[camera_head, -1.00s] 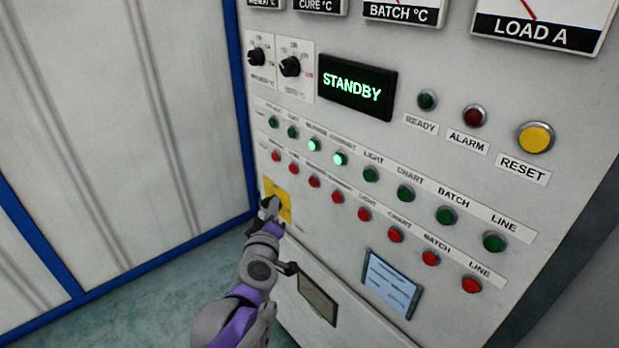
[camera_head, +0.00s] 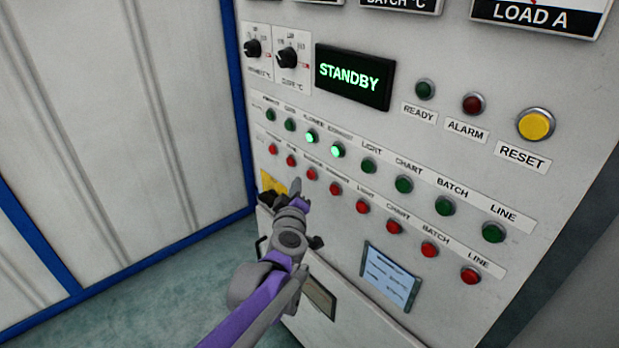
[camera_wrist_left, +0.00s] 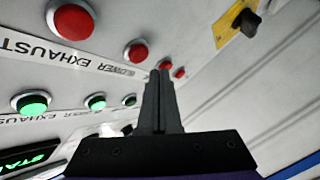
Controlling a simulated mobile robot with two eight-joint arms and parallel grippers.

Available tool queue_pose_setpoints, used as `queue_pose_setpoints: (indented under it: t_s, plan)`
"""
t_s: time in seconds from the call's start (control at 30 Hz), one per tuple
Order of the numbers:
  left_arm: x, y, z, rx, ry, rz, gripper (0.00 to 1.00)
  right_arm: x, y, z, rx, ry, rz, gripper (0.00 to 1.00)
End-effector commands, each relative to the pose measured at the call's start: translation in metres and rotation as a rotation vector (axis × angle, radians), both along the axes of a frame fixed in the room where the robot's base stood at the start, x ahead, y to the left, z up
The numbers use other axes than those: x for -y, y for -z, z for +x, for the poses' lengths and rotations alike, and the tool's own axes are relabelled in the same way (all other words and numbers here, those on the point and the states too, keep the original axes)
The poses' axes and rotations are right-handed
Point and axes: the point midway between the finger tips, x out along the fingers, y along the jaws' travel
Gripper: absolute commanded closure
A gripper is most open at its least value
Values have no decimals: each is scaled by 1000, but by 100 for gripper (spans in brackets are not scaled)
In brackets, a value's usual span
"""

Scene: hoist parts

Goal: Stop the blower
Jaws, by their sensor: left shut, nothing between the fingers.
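The red blower button (camera_head: 312,174) is third from the left in the lower row of the panel. In the left wrist view the red blower button (camera_wrist_left: 136,53) is just left of the fingertips. The green blower button (camera_head: 312,137) above it is lit; it also shows lit in the left wrist view (camera_wrist_left: 96,101). My left gripper (camera_head: 296,184) is shut and empty, its tips just below and left of the red blower button in the head view. In the left wrist view the shut fingers (camera_wrist_left: 160,75) appear apart from that button. My right gripper is not in view.
The red exhaust button (camera_head: 335,188) is close on the right, and the red cure button (camera_head: 291,160) close on the left. The green exhaust button (camera_head: 337,150) is lit. A yellow plate (camera_head: 272,182) with a black knob is at lower left. The display (camera_head: 352,77) reads STANDBY.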

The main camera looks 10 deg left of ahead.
Motion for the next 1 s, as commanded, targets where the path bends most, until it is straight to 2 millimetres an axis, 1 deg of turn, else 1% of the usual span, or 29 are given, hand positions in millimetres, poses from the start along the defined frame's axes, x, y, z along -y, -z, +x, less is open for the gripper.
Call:
queue_pose_setpoints:
  t_s: [0.03,0.27,1.0]
  plan:
    - [3,3,3,-1,2,0,100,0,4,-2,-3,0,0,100]
    - [8,1,10,-1,-1,0,100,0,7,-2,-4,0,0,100]
    - [8,1,10,0,0,0,100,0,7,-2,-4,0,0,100]
